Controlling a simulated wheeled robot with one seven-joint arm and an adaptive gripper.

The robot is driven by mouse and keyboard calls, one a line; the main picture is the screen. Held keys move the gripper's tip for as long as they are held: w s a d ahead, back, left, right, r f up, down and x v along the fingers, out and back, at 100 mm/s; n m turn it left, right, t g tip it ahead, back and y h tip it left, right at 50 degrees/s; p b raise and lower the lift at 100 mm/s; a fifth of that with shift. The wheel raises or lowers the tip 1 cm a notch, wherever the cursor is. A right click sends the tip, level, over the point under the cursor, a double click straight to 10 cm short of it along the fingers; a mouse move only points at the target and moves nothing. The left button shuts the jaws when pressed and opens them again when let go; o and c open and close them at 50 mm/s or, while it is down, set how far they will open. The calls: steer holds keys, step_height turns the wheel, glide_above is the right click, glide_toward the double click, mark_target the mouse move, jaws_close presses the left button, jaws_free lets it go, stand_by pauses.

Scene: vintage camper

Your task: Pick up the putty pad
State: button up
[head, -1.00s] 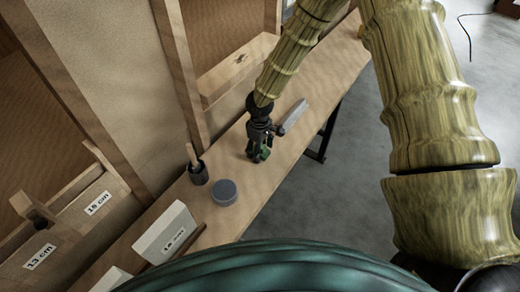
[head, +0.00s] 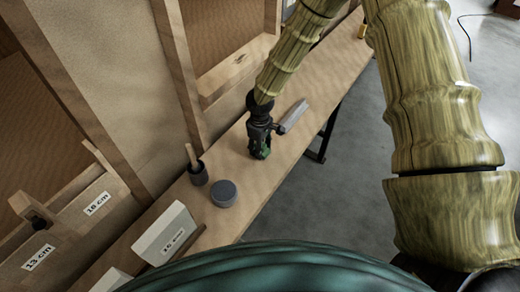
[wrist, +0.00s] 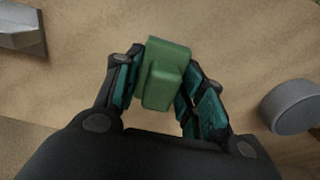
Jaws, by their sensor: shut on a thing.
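The putty pad looks like a green block (wrist: 168,60) with a raised part on its top, seen between the fingers in the wrist view. My gripper (wrist: 164,78) is shut on it, one dark-and-teal finger on each side. In the head view my gripper (head: 260,151) points down at the wooden bench, between a grey bar and a round grey tin. There the fingers mostly hide the pad. I cannot tell whether the pad is touching the bench or just above it.
The bench (head: 231,150) holds a round grey tin (head: 223,194), a dark cup with a wooden handle (head: 197,174), a grey bar (head: 293,116) and a pale labelled block (head: 166,233). A panelled wall borders the left. Bare bench lies around my gripper.

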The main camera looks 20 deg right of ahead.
steer(key=shift+r, duration=0.35)
steer(key=shift+r+b, duration=0.55)
steer(key=shift+r, duration=0.35)
steer(key=s+a+b, duration=0.1)
steer(key=s, duration=0.4)
steer(key=s+a+r+b, duration=0.1)
steer(key=s+b, duration=0.1)
steer(key=s, duration=0.3)
steer(key=s+a+b, duration=0.1)
steer(key=s+b, duration=0.1)
steer(key=s, duration=0.3)
steer(key=shift+s+a+r, duration=0.3)
steer(key=shift+a, duration=0.05)
